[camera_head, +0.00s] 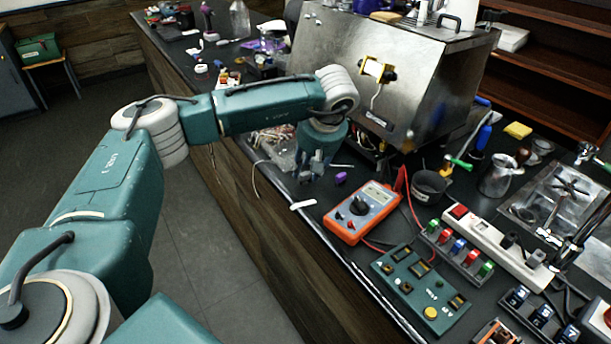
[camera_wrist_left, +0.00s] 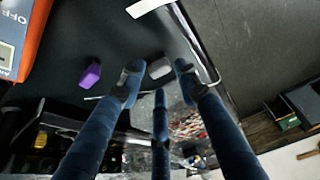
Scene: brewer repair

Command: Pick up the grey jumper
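The grey jumper (camera_wrist_left: 160,67) is a small grey block on the dark counter in the left wrist view, close to the counter's edge. My left gripper (camera_wrist_left: 160,82) points down over it with its fingers spread apart. The jumper shows between and just beyond the fingertips, and no finger clearly grips it. In the head view my left gripper (camera_head: 316,168) is low over the counter, and I cannot clearly make out the grey jumper there. A purple jumper (camera_wrist_left: 90,75) lies beside it; it also shows in the head view (camera_head: 341,178). My right gripper is not in view.
An orange multimeter (camera_head: 362,212) lies just right of the gripper. A white strip (camera_head: 303,204) lies at the counter edge. A steel brewer (camera_head: 400,65) stands behind the gripper. A bag of small parts (camera_head: 278,145) lies to the left.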

